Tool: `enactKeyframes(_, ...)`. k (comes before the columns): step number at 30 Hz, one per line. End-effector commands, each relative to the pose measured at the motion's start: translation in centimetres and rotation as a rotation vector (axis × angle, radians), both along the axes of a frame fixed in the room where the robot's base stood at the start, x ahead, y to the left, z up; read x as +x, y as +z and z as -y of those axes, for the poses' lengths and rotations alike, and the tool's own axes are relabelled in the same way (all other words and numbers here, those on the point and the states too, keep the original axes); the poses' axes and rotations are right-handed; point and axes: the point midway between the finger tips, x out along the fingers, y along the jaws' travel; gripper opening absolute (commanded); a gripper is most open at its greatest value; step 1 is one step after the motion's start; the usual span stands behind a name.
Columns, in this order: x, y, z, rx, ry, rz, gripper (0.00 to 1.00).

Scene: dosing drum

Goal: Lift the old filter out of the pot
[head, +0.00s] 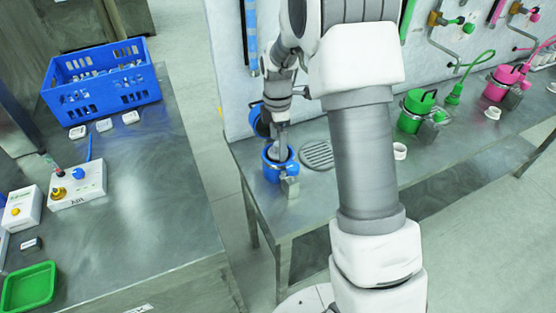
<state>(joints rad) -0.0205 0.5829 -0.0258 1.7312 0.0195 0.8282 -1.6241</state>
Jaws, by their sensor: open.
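The blue pot (277,170) stands on the metal bench at the wall, left of a round drain grate. Its blue lid (260,119) appears raised behind it. My gripper (280,153) points down at the mouth of the pot, with its fingertips at or just inside the rim. My jaws are open. The old filter cannot be made out; the pot's inside is mostly hidden by my gripper and the pot's rim.
The round grate (317,155) and a white cup (400,151) are right of the blue pot. A green pot (413,117) and a pink pot (496,86) stand farther right. On the left table are a blue crate (102,77), white boxes and a green tray (29,287).

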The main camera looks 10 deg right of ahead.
Motion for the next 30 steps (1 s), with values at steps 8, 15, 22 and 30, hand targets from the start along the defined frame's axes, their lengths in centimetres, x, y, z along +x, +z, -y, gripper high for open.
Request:
enactKeyframes(8, -0.02, -1.57, 0.00, 0.000, 0.001, 0.001, 1.00)
enactKeyframes(15, -0.02, -1.54, 0.00, 0.000, 0.001, 0.001, 0.77)
enactKeyframes(22, -0.01, -1.53, 0.00, 0.000, 0.001, 0.001, 0.35)
enactKeyframes(30, -0.01, -1.51, 0.00, 0.000, 0.001, 0.001, 0.00)
